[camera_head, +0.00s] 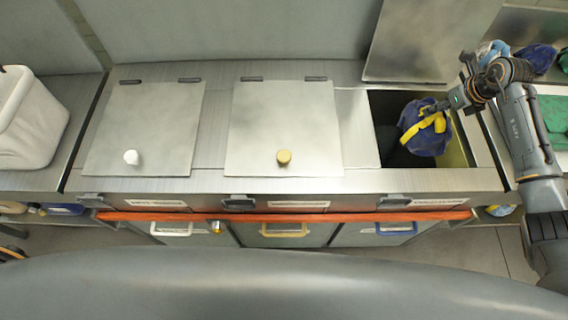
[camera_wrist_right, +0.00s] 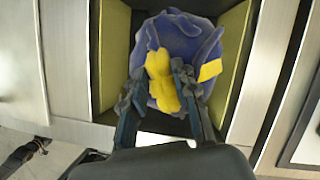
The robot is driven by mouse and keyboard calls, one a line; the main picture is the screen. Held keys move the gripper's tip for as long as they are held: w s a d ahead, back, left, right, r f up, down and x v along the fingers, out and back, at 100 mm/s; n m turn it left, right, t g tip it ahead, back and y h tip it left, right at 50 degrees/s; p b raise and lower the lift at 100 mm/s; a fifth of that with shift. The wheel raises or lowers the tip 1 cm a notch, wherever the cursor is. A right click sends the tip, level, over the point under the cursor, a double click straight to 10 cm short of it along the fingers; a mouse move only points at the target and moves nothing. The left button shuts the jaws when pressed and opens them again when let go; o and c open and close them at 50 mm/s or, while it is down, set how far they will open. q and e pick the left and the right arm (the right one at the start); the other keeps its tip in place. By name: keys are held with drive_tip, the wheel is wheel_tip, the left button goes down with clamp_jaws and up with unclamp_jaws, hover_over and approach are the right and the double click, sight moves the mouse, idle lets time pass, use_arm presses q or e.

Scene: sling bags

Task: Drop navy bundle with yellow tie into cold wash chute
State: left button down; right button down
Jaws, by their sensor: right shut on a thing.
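The navy bundle with the yellow tie (camera_head: 431,143) hangs at the mouth of the open chute (camera_head: 385,142) on the right of the counter in the head view. My right gripper (camera_head: 446,104) is shut on the bundle from the upper right. In the right wrist view the navy bundle (camera_wrist_right: 190,42) fills the opening, and my right gripper's fingers (camera_wrist_right: 170,90) close at the yellow tie. The chute walls (camera_wrist_right: 238,40) are yellow-green inside. The chute's raised lid (camera_head: 415,40) stands behind the opening. The drawer below this chute has a blue handle (camera_head: 396,229). My left gripper is not in view.
Two closed lids sit to the left, one with a white knob (camera_head: 131,157) and one with a tan knob (camera_head: 284,156). An orange bar (camera_head: 285,217) runs along the front. A white basket (camera_head: 28,120) stands far left. More bundles (camera_head: 535,58) lie at the upper right.

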drive_tip(key=shift+r, duration=0.1)
drive_tip(key=c, duration=1)
unclamp_jaws()
drive_tip(key=shift+o, duration=0.2)
drive_tip(key=v, duration=1.2)
